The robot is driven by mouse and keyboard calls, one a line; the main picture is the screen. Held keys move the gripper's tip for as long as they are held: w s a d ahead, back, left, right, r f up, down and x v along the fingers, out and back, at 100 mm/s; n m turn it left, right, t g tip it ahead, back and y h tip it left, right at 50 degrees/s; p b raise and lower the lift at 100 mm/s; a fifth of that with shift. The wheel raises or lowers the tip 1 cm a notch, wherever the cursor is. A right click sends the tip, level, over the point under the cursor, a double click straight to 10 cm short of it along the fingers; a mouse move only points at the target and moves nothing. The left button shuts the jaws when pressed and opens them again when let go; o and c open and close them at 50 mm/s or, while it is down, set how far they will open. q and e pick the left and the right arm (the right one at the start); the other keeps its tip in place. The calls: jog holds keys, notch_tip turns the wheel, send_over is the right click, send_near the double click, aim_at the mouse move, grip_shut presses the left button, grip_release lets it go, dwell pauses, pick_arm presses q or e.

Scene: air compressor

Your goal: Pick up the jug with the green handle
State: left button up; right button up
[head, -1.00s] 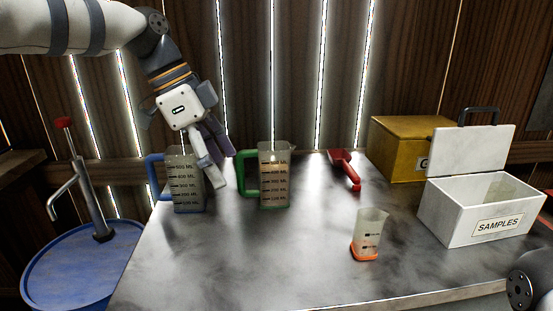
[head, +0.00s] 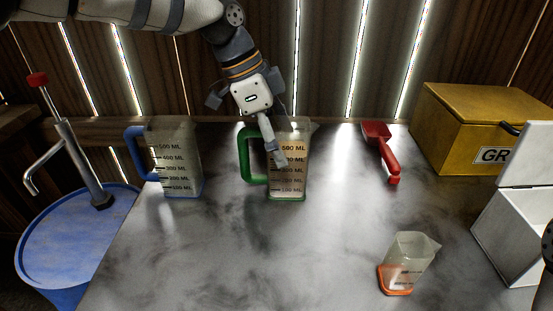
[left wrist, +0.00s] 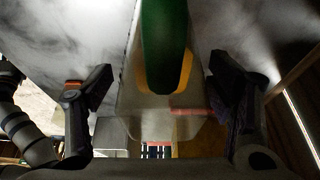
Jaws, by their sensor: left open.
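The jug with the green handle (head: 291,178) stands upright on the table, a clear measuring jug with black marks. Its green handle (head: 246,156) is on its left side. My left gripper (head: 273,136) is at the handle and the jug's upper part, in front of part of it. In the left wrist view the green handle (left wrist: 164,45) lies between the two spread fingers of my left gripper (left wrist: 160,92), with a gap on each side. The gripper is open and holds nothing. My right gripper is not in view.
A blue-handled jug (head: 174,160) stands to the left. A red scoop (head: 382,150) lies to the right, and a small orange-based beaker (head: 406,262) stands in front. A yellow box (head: 470,118) and a white open box (head: 508,235) are at the right. A blue drum (head: 75,255) is left of the table.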

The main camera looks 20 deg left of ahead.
pick_arm(q)
jog(key=shift+x, duration=1.05)
jog(key=shift+w, duration=0.1)
jog(key=c, duration=1.6)
jog(key=shift+r, duration=0.1)
jog(key=shift+r, duration=0.1)
